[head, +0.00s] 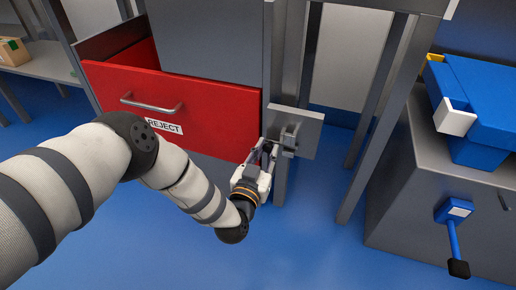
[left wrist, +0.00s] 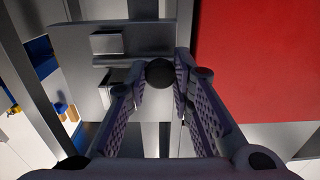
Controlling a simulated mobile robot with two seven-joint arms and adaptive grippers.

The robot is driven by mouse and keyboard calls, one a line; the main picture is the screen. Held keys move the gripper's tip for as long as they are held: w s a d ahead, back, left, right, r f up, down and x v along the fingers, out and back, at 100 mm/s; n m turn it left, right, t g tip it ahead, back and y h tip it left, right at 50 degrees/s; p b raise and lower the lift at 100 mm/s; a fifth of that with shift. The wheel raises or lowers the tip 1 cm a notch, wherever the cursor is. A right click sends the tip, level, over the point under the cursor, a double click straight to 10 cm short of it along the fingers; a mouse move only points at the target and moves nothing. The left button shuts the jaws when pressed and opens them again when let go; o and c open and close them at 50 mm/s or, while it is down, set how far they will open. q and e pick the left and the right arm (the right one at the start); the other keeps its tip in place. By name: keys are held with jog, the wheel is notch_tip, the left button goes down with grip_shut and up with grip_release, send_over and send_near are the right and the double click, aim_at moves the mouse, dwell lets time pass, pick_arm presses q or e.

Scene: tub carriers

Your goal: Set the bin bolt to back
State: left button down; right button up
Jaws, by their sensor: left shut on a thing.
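The bin bolt is mounted on a grey plate (head: 308,127) at the right edge of the red bin front marked REJECT (head: 205,110). Metal brackets (head: 289,136) stand out from this plate, and they also show in the left wrist view (left wrist: 107,43). My left gripper (head: 268,149) is at the left side of the brackets, its fingers closed around the bolt's dark round knob (left wrist: 159,73). In the head view the fingers mostly hide the knob. The bolt's rod is largely hidden, so its exact position is unclear. My right gripper is not in view.
A grey cabinet (head: 400,225) with a blue tub (head: 485,100) on it stands at the right; a blue lever with a black knob (head: 458,268) is on its front. Grey posts flank the plate. The blue floor in front is clear.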

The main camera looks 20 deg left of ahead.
pick_arm(q)
jog(key=shift+d+f, duration=0.1)
jog(key=shift+d, duration=0.15)
jog(key=c, duration=1.4)
grip_release()
jog(key=shift+o, duration=0.2)
jog(key=shift+s, duration=0.15)
jog(key=s, duration=1.1)
jog(key=shift+s+a, duration=0.2)
jog(key=shift+s, duration=0.2)
